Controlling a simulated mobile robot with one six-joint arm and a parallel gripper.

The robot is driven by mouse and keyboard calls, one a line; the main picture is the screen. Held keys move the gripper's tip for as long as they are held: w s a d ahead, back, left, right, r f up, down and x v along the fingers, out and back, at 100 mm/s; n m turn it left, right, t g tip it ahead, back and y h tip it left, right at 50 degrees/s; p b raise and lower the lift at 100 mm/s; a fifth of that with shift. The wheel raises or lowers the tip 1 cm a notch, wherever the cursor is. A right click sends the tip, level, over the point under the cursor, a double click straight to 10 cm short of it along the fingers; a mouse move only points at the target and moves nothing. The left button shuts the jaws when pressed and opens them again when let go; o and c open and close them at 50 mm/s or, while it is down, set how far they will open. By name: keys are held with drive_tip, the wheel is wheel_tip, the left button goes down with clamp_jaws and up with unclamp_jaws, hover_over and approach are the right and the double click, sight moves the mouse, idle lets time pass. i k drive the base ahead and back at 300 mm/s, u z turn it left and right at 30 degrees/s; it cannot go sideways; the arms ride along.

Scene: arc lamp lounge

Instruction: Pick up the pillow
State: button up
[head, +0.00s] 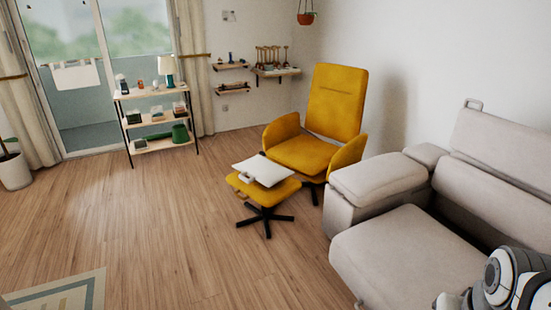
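A flat, white, roughly square thing (268,169) lies on top of the yellow footstool (268,194), in front of the yellow armchair. It may be the pillow, but it is too small to be sure. A small pale piece sticks out at its front left edge. No other clear pillow shows. Part of my arm, grey and white, shows at the bottom right corner, in front of the sofa. My gripper is not visible, and the white thing is well away from my arm.
A grey sofa (405,255) fills the right side. The yellow armchair (318,128) stands behind the footstool. A shelf rack (150,119) with a lamp stands at the back left. A rug (60,293) lies at the front left. The wooden floor between is clear.

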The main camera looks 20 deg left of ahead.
sight(259, 169)
drive_tip(key=u, duration=1.1)
drive_tip(key=k, duration=0.95)
drive_tip(key=z, duration=0.05)
drive_tip(key=i, duration=0.95)
drive_tip(key=u, duration=0.05)
drive_tip(key=k, duration=0.45)
drive_tip(key=u, duration=0.4)
drive_tip(key=i, duration=0.5)
